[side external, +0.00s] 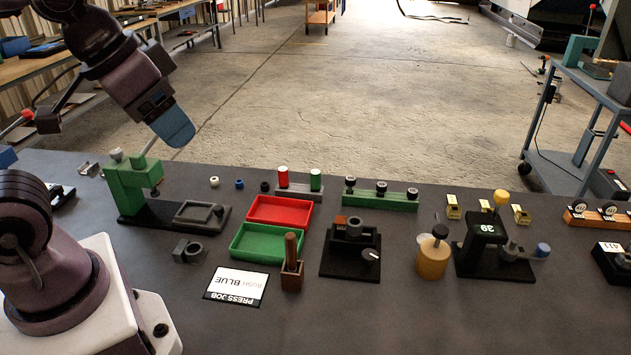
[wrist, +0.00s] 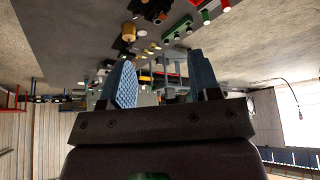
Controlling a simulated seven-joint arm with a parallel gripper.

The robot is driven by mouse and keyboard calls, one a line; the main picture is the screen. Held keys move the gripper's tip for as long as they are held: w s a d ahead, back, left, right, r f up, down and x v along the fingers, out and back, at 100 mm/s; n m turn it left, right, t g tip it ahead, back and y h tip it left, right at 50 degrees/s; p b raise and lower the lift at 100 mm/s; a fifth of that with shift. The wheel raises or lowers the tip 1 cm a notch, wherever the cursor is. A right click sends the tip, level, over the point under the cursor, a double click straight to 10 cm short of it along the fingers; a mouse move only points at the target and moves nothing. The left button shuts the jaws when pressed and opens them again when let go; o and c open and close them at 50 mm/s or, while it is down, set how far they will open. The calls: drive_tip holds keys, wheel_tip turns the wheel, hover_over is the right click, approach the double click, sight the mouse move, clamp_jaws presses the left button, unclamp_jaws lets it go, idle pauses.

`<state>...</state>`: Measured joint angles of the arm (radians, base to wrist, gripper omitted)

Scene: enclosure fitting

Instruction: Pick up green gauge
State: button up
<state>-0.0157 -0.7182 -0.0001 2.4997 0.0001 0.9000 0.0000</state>
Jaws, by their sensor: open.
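The green gauge (side external: 315,179) is a small upright green cylinder with a pale top, standing in the right place of a grey stand (side external: 298,193) beside a red cylinder (side external: 282,176). It also shows small near the top of the wrist view (wrist: 205,17). My gripper (side external: 175,127) has blue fingers and is high at the upper left in the side view, well away from the gauge. In the wrist view its two fingers (wrist: 161,70) are apart with nothing held between them.
Red (side external: 281,210) and green (side external: 240,254) trays lie in front of the stand. A green block with black knobs (side external: 381,197) is to its right. A green press (side external: 126,187) stands at left. A wooden post (side external: 291,262) rises nearer the front. The air around my gripper looks clear.

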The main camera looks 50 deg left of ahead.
drive_tip(key=w+a+f+m+g, duration=0.1)
drive_tip(key=w+a+f+g, duration=0.15)
drive_tip(key=w, duration=0.55)
drive_tip(key=w+a+f+g, duration=0.2)
drive_tip(key=w+a+f, duration=0.15)
drive_tip(key=w, duration=0.45)
drive_tip(key=m, duration=1.1)
hover_over(316, 171)
wheel_tip(316, 171, down, 13)
drive_tip(key=shift+g, duration=0.35)
drive_tip(key=f, duration=0.6)
drive_tip(key=shift+s+f, duration=0.15)
drive_tip(key=shift+s, duration=0.25)
drive_tip(key=shift+w+f, duration=0.15)
drive_tip(key=shift+f, duration=1.3)
drive_tip(key=shift+w+f, duration=0.15)
drive_tip(key=shift+f, duration=1.3)
drive_tip(key=c, duration=1)
drive_tip(key=shift+c, duration=0.2)
drive_tip(key=shift+r, duration=0.1)
